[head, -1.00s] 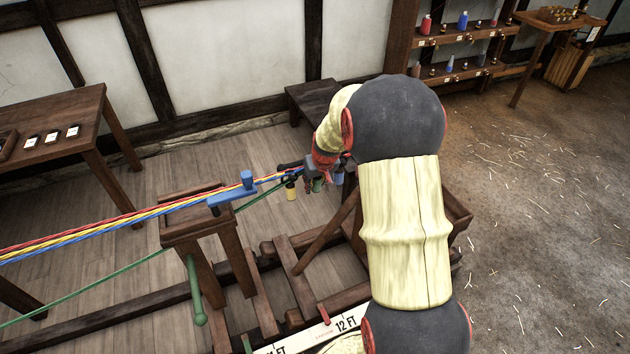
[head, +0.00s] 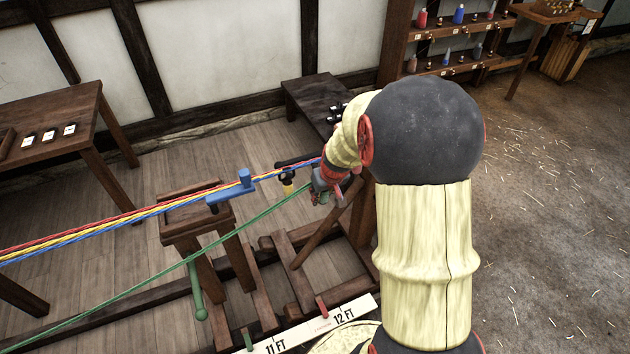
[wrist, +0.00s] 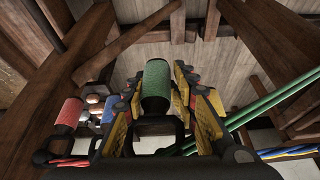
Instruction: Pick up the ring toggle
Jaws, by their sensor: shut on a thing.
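In the wrist view a green cylindrical toggle (wrist: 156,88) with a dark ring at its near end lies between the fingers of my gripper (wrist: 157,78). I take it to be the ring toggle. My gripper is shut on it. Green strands (wrist: 272,100) run off to the right in that view. In the head view my gripper (head: 324,186) is at the right end of the coloured strands, and the green strand (head: 200,245) runs straight to it. The toggle itself is mostly hidden there.
A red toggle (wrist: 66,118) and a blue toggle (wrist: 109,108) hang close to the left. A yellow toggle (head: 288,187) shows beside my gripper. A blue grooved piece (head: 232,190) sits on the strands above a wooden trestle (head: 190,220). Dark timber beams surround the gripper.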

